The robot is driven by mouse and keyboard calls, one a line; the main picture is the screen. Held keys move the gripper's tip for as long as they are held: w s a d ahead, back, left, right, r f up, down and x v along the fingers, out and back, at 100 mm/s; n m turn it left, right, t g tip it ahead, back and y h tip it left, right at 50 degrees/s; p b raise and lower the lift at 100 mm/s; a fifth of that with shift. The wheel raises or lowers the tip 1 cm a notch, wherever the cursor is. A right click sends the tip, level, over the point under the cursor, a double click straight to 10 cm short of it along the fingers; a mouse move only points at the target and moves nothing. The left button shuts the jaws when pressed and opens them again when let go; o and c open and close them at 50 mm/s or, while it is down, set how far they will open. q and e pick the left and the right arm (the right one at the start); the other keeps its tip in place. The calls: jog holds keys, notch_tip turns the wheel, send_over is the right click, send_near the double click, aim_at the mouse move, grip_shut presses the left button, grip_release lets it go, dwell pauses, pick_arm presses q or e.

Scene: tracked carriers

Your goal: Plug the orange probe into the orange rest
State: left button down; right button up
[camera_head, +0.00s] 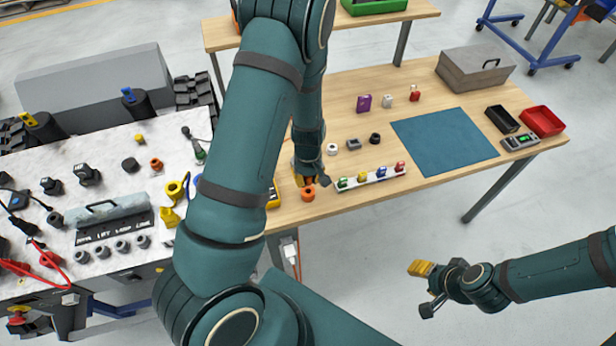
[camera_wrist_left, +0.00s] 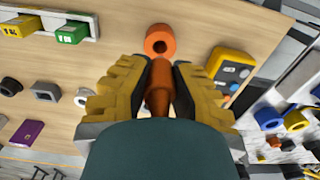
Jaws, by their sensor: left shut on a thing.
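The orange rest (camera_head: 308,194) is a short ring with a dark hole, standing near the front edge of the wooden table. In the left wrist view the rest (camera_wrist_left: 160,40) lies just past my fingertips, its hole showing uncovered. My left gripper (camera_wrist_left: 158,88) has its yellow-padded fingers shut on the orange probe (camera_wrist_left: 158,98). The probe's narrower end points toward the rest; I cannot tell whether they touch. In the head view my left gripper (camera_head: 306,179) is right behind the rest, and the arm hides part of it. My right gripper (camera_head: 421,269) hangs away from the table over the floor.
A white strip (camera_head: 372,180) with several coloured blocks lies right of the rest. A yellow device (camera_head: 273,197) sits to its left, partly hidden. A blue-green mat (camera_head: 444,141) lies farther right. A marble-topped bench (camera_head: 105,170) with many parts stands left.

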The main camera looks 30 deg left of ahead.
pick_arm(q)
jog(key=shift+f+b, duration=1.8)
jog(key=shift+f, duration=0.55)
jog(key=c, duration=0.9)
grip_release()
jog(key=shift+r, duration=0.1)
notch_tip(320, 180, up, 12)
jog(key=shift+f, duration=0.1)
